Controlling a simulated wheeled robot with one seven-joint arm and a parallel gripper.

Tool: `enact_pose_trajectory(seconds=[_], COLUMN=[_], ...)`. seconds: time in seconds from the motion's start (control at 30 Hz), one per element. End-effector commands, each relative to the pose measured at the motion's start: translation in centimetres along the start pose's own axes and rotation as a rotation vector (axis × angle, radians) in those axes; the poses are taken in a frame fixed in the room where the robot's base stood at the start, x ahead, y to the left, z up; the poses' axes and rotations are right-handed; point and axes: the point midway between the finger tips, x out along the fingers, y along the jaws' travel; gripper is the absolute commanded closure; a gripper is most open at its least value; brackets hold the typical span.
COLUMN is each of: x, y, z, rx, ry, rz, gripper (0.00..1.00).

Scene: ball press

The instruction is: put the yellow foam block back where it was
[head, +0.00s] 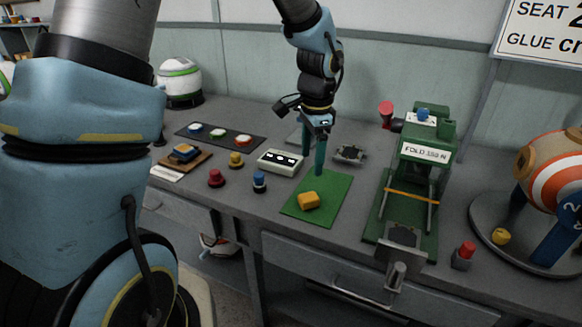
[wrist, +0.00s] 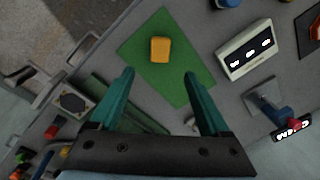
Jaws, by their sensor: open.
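The yellow foam block (head: 308,201) lies on the front part of a green mat (head: 327,188) on the workbench. In the wrist view the block (wrist: 160,50) sits near the middle of the mat (wrist: 133,38), beyond my fingertips. My gripper (head: 319,172) points down above the back part of the mat, behind the block. Its two teal fingers (wrist: 159,74) are spread wide with nothing between them. The block stands clear of both fingers.
A green press (head: 418,165) stands right of the mat. Left of the mat are a white display box (head: 281,162), a blue knob (head: 260,182), a red knob (head: 216,178) and a yellow knob (head: 236,159). A striped ball (head: 550,165) stands at the right.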

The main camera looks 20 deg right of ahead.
Motion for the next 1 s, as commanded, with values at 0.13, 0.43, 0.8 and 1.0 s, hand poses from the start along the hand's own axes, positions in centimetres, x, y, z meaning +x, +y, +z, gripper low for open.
enact_pose_trajectory(seconds=[0.13, 0.43, 0.8, 1.0], x=[-0.2, -2.2, -3.4, -3.3], y=[0.0, -2.7, 1.6, 1.7], z=[0.1, 15.6, 30.0, 30.1], rx=[-0.004, -0.647, -1.43, -1.442], ry=[-0.001, 0.009, 0.059, 0.06], rz=[0.001, -0.018, -0.039, -0.039], gripper=[0.2, 0.2, 0.2, 0.2])
